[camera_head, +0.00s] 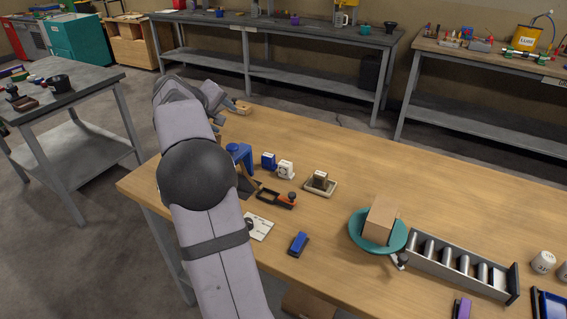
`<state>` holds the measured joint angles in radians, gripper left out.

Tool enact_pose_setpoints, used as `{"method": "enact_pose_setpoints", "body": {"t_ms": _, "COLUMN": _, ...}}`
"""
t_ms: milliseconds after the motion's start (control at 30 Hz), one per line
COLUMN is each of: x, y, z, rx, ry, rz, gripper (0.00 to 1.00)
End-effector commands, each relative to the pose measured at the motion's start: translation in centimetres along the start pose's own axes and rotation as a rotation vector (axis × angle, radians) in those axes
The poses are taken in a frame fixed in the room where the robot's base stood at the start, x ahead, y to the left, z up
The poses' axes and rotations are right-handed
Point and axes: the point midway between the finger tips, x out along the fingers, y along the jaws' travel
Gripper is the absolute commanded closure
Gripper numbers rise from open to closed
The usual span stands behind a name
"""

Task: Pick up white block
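A small white block (286,170) with a dark marking on its front stands on the wooden table, just right of a similar blue block (268,161). My arm reaches from the bottom of the view up past the table's left end. My gripper (222,101) is at the arm's far end, near the table's far left edge. It is beyond and left of the white block, well apart from it. The arm partly hides the gripper, and its fingers are too small to tell open from shut.
Near the blocks are a blue stand (240,156), a small tray with a dark-topped object (320,183), and an orange-and-black tool (277,199). A teal dish (357,236) holding a brown box (382,219) and a roller rack (456,264) stand to the right. Bare wood lies behind the blocks.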

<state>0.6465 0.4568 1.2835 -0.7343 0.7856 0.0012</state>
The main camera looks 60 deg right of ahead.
Motion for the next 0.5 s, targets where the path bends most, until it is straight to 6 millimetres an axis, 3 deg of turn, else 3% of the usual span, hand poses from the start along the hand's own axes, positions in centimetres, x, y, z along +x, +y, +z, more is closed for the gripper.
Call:
{"method": "enact_pose_setpoints", "body": {"t_ms": 33, "x": 0.5, "y": 4.1, "z": 2.4, "rx": 0.098, "ry": -0.061, "rz": -0.001, "gripper": 0.47}}
{"method": "enact_pose_setpoints", "body": {"t_ms": 100, "x": 2.1, "y": 6.3, "z": 5.5, "rx": 0.271, "ry": -0.140, "rz": -0.031, "gripper": 0.47}}
{"method": "enact_pose_setpoints", "body": {"t_ms": 300, "x": 5.9, "y": 5.9, "z": 11.9, "rx": 0.756, "ry": -0.334, "rz": -0.101, "gripper": 0.47}}
{"method": "enact_pose_setpoints", "body": {"t_ms": 500, "x": 7.8, "y": 4.0, "z": 16.1, "rx": 1.091, "ry": -0.479, "rz": -0.112, "gripper": 0.47}}
